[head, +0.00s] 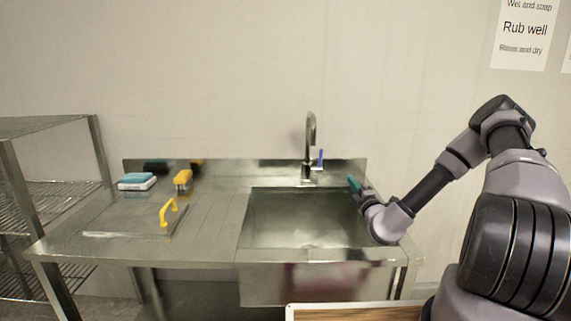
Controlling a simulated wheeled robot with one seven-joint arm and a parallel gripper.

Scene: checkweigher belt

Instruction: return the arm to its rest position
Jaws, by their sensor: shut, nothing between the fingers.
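My arm comes in from the right side of the head view and reaches toward the sink's right side. My gripper (355,185) is at the end of the arm, above the right edge of the sink basin (290,215). The gripper is small in the picture and partly hidden by my wrist. It is shut and I see nothing held in it.
A steel counter (110,215) left of the basin holds a blue-and-white block (137,181), a yellow item (183,180) and a yellow handle (168,212). A tall faucet (310,135) stands behind the basin. A wire shelf (45,190) is at left. A wooden surface (355,313) is in front.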

